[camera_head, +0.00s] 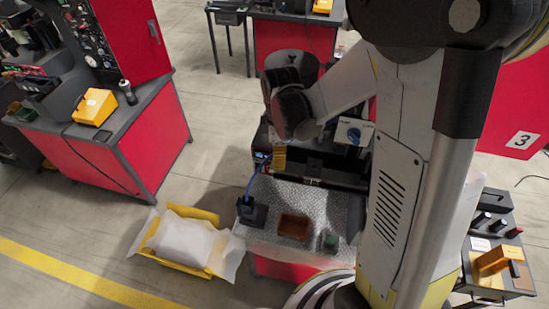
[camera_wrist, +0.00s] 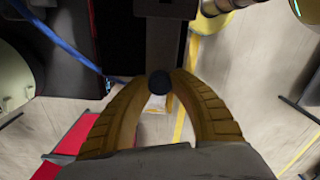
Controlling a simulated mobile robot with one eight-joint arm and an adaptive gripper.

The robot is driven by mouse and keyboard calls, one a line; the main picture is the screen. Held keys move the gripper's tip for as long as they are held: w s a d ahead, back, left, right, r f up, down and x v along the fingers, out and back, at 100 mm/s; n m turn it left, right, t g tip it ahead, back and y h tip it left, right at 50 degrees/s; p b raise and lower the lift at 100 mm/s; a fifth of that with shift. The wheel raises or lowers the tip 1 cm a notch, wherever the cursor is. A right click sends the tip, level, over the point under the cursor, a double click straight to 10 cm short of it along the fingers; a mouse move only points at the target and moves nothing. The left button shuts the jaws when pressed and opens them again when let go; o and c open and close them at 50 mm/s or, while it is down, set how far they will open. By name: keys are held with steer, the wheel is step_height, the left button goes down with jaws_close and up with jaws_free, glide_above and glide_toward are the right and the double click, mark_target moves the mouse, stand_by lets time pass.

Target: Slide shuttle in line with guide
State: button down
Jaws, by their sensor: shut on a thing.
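My gripper (camera_wrist: 160,86) shows in the wrist view with both tan ribbed fingers closed around a small dark round knob (camera_wrist: 159,81). The knob sits at the near end of a dark straight bar (camera_wrist: 164,45), which runs up to the top of the picture. I take the knob and bar for the shuttle and its guide, but cannot tell where one ends and the other begins. In the head view my gripper's tan fingers (camera_head: 279,158) point down at the left end of a dark machine (camera_head: 325,168). The knob is hidden there, and the alignment cannot be judged.
A metal worktop (camera_head: 268,198) in front holds a brown tray (camera_head: 294,226), a small green box (camera_head: 330,241) and a black fixture (camera_head: 250,211) with a blue cable. A yellow crate (camera_head: 178,264) with white lining stands on the floor at left. A red workbench (camera_head: 125,145) is farther left.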

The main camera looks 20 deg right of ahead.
steer(key=c, duration=1.1)
jaws_free()
steer(key=shift+a, duration=0.1)
steer(key=shift+c, duration=0.2)
step_height(320, 180, up, 12)
steer(key=s+a+r+m+t, duration=0.2)
steer(key=s+r+m+t, duration=0.2)
steer(key=s+m+t, duration=0.55)
step_height(320, 180, down, 33)
steer(key=s+m+g+b, duration=0.1)
steer(key=m+b, duration=0.3)
steer(key=b, duration=2.9)
steer(key=shift+s+g, duration=0.25)
steer(key=shift+g, duration=0.4)
